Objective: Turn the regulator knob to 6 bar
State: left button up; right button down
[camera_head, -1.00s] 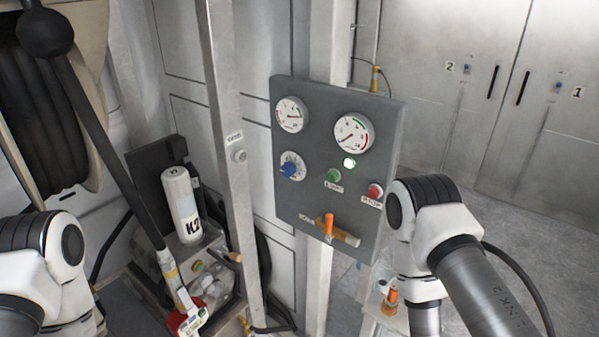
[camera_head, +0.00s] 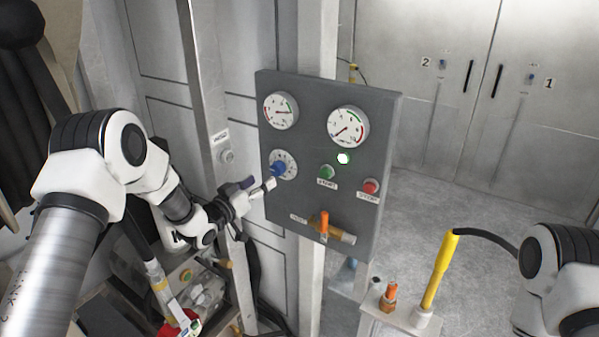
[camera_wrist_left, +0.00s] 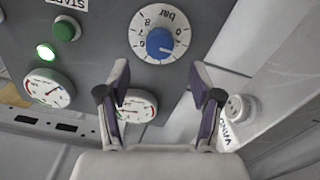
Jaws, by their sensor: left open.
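The blue regulator knob (camera_head: 278,169) sits on a white numbered dial (camera_head: 291,160) on the grey control panel (camera_head: 310,105). In the left wrist view the knob (camera_wrist_left: 159,42) and the dial marked "bar" appear upside down, straight ahead of the fingers. The knob's exact setting is too small to read surely. My left gripper (camera_head: 260,186) is open, just left of and below the knob in the head view. In the wrist view its fingers (camera_wrist_left: 160,80) are apart with nothing between them, and the knob lies beyond the tips. My right gripper is out of view.
Two gauges (camera_head: 281,111) (camera_head: 348,126), a lit green lamp (camera_head: 344,158), a green button (camera_head: 327,172), a red button (camera_head: 370,186) and an orange valve handle (camera_head: 324,225) share the panel. A metal post (camera_head: 205,110) stands left. A yellow-handled tool (camera_head: 440,268) stands lower right.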

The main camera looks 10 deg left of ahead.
aim_at(275, 170)
pick_arm(q)
jog(key=p+x, duration=0.2)
jog(key=x, duration=0.5)
jog(key=shift+w+d, duration=0.1)
jog(key=shift+w, duration=0.25)
jog(key=c, duration=1.1)
